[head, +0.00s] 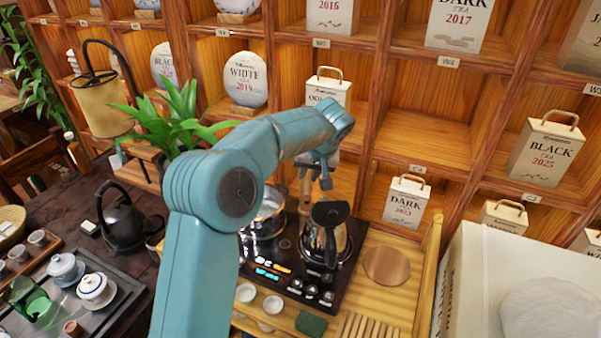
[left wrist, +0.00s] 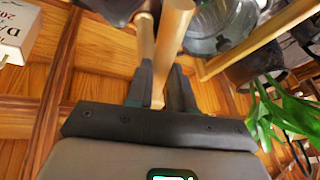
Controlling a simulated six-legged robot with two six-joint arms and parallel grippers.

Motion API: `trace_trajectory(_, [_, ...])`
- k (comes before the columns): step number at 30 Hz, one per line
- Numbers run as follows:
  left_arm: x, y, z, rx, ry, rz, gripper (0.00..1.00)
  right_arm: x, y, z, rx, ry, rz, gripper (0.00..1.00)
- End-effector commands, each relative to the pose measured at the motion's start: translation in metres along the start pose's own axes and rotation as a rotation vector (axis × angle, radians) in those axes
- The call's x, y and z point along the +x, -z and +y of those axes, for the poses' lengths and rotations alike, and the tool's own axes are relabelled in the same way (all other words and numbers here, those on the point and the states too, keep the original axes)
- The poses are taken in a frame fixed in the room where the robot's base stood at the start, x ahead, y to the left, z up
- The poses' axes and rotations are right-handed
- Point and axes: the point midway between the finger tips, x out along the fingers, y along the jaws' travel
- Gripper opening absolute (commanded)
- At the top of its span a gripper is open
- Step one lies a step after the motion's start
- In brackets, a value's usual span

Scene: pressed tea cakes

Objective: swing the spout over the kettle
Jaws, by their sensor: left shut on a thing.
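My left gripper (head: 322,182) is above the back of the black cooktop (head: 290,285). In the left wrist view its fingers (left wrist: 159,92) are shut on a light wooden rod, which I take to be the spout (left wrist: 172,40). In the head view the spout (head: 305,190) shows only partly beside the gripper. The kettle (head: 336,243), glass with a black lid and handle, stands on the right of the cooktop, just below the gripper. A shiny pot (head: 265,220) stands on its left. A glass vessel (left wrist: 212,28) shows in the left wrist view; I cannot tell which one.
Wooden shelves with tea boxes (head: 405,200) rise close behind. A leafy plant (head: 175,120) and a lamp (head: 103,105) stand left. A black kettle (head: 122,222) is on the dark table. A round wooden board (head: 387,266) lies right of the cooktop; a white box (head: 480,275) stands farther right.

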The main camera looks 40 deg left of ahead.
Motion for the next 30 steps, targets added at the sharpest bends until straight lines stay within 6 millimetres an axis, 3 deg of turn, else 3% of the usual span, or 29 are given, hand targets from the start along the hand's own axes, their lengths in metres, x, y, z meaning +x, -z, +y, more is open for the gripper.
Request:
trace_trajectory(15, [-0.008,0.011,0.028,-0.285,0.114,-0.056,0.00,-0.032,-0.001,-0.011,0.000,0.000,0.000,0.43])
trace_trajectory(30, [-0.006,0.013,0.032,-0.333,0.132,-0.064,0.00,-0.036,-0.001,-0.013,0.000,0.000,0.000,0.43])
